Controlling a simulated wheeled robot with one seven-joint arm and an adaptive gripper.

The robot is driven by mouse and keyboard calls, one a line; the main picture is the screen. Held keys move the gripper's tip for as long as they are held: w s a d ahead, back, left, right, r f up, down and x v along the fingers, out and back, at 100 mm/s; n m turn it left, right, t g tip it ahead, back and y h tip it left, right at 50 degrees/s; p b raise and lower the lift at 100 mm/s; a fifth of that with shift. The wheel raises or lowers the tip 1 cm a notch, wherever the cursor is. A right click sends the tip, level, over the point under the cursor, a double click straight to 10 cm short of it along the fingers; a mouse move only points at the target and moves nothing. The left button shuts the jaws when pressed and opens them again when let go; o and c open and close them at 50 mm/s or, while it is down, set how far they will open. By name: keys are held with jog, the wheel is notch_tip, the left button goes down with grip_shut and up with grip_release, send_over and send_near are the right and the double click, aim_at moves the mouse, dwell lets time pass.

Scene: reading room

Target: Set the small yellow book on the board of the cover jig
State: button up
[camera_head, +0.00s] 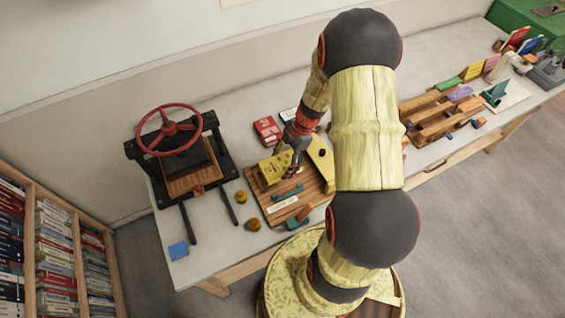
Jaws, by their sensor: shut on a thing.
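The small yellow book (275,168) is left of centre, over the upper left part of a brown wooden board (257,197), which I take to be the cover jig. My gripper (291,171) reaches down at the book's right edge and is shut on it. My arm crosses the middle of the view and hides the board's right side. I cannot tell whether the book touches the board or is held just above it.
A press with a red wheel (170,131) stands left of the board, its two dark bars pointing forward. Two yellow-brown knobs (241,196) and a blue square (178,250) lie nearby. Red books (267,129) lie behind. Wooden racks (435,115) stand to the right.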

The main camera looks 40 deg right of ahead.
jog(key=shift+f+b, duration=0.3)
jog(key=shift+f+b, duration=0.3)
jog(key=shift+b, duration=0.15)
jog(key=shift+f+b, duration=3.05)
jog(key=shift+b, duration=1.5)
dwell(1.9)
jog(key=o, duration=1.4)
jog(key=shift+r, duration=0.1)
